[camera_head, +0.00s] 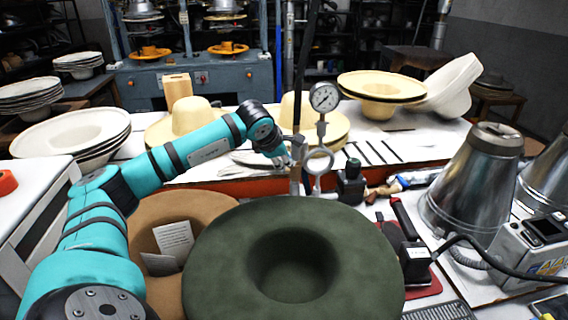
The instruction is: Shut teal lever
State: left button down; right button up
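A teal jointed arm with black bands comes in from the lower left; it appears to be my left arm. Its far end, where my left gripper (290,160) seems to be, is beside the post under a round pressure gauge (324,97). The fingers are small and partly merged with the post and metal fittings, so I cannot tell whether they are open or shut, or touching anything. I cannot make out a separate teal lever; it may be hidden by the arm or the hats. My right gripper is not in view.
A dark green hat (210,265) fills the front middle, overlapping a brown hat (211,211). A metal cone (470,180) and a grey boxed device (530,250) stand at the right. Cream hats (380,86) stand behind on the white table (420,143).

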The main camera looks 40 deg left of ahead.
pick_arm(q)
jog(key=shift+s+d+f, duration=0.2)
jog(key=shift+d+f, duration=0.05)
jog(key=shift+f, duration=0.1)
jog(key=c, duration=1.2)
grip_release()
jog(key=shift+c, duration=0.2)
jog(key=v, duration=1.2)
jog(key=shift+d, duration=0.1)
